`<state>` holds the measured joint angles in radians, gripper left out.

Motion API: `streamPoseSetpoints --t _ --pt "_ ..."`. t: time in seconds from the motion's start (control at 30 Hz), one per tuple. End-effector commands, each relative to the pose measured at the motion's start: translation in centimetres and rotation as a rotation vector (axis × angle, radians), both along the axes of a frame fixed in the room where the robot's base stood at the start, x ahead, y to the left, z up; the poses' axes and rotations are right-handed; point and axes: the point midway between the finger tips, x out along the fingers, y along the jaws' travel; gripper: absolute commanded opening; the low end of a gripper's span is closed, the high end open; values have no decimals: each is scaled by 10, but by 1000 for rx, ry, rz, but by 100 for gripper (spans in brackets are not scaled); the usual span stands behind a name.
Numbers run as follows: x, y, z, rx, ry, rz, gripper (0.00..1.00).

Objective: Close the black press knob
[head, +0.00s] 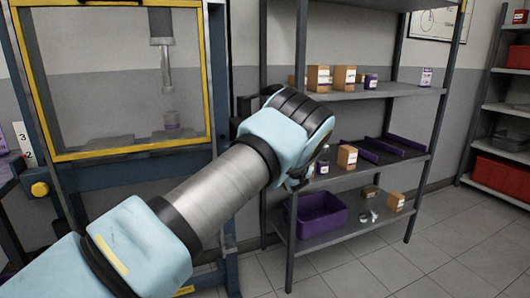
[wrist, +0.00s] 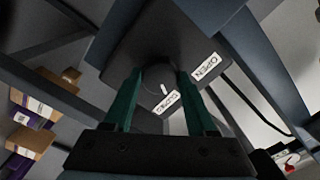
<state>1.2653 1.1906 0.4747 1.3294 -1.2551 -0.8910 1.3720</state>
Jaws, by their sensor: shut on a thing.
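The black press knob (wrist: 154,88) is in the middle of the wrist view, on a dark panel. A short white mark shows on it and points toward the "CLOSED" label (wrist: 167,102). The "OPEN" label (wrist: 205,67) is to the upper right. My gripper (wrist: 159,74) has its green fingers on either side of the knob and is shut on it. In the head view the press (head: 130,150) stands at the left with a yellow-framed window. My arm reaches past its right post, and the knob and my fingertips are hidden there.
A grey shelf unit (head: 385,90) with small boxes and a purple bin (head: 318,214) stands right of the press, close to my wrist. Another shelf with red bins (head: 502,142) is at the far right. The tiled floor (head: 390,268) at the lower right is clear.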

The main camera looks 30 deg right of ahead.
Motion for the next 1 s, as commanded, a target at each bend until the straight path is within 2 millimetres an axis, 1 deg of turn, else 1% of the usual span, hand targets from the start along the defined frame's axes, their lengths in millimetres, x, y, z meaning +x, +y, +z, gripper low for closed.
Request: streamPoseSetpoints --t 0.1,0.3,0.83,0.87,1.0 --pt "0 -1 1 56 -7 -2 1" --pt "0 -1 1 114 -14 -2 1" --pt "0 -1 0 135 -17 -2 1" --pt "0 -1 0 136 -17 -2 60" --pt "0 0 0 135 -16 -1 76"
